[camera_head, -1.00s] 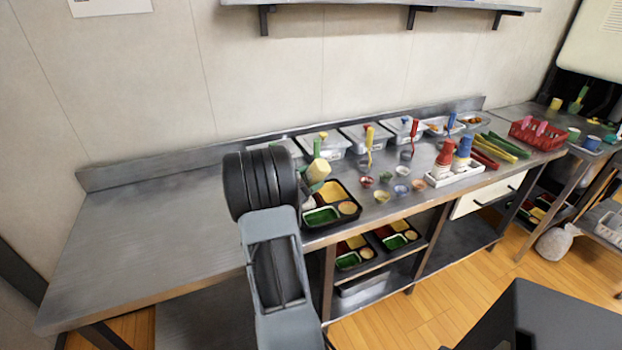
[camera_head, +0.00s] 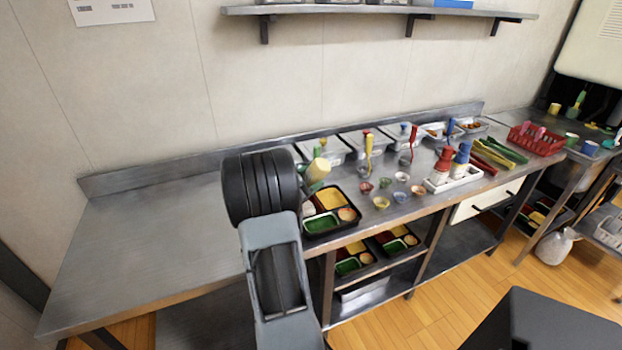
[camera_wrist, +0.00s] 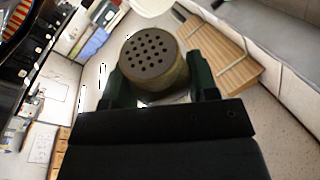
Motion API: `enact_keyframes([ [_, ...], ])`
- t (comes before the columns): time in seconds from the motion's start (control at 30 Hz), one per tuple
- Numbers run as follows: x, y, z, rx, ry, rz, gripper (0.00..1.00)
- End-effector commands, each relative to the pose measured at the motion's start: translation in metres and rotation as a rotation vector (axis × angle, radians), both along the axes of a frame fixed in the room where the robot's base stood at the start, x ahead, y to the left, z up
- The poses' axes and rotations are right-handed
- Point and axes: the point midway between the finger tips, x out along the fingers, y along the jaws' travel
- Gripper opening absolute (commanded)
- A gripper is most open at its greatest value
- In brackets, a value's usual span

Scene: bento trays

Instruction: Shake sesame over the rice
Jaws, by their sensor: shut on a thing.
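My gripper (camera_wrist: 160,84) is shut on a shaker (camera_wrist: 151,58); its dark, round, perforated top faces the wrist camera. In the head view the yellowish shaker (camera_head: 318,169) shows beside my dark wrist, tilted, above the back left of a black bento tray (camera_head: 334,231). The tray has a yellow, a green and an orange-tan filled compartment. A white patch (camera_head: 308,209), which may be the rice, shows at its left edge, partly hidden by my wrist. I cannot make out any sesame falling or lying on it.
Several small bowls (camera_head: 381,202) stand right of the tray. A white caddy (camera_head: 454,180) holds red and blue bottles. The left of the counter (camera_head: 150,235) is bare. A wall shelf (camera_head: 380,11) hangs above.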

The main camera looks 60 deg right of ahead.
Motion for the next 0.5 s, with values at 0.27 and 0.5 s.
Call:
enact_keyframes([
  [0.27, 0.000, 0.000, -0.029, -0.001, -0.001, 0.000, 0.47],
  [0.5, 0.000, 0.000, -0.025, 0.000, 0.000, 0.000, 0.47],
])
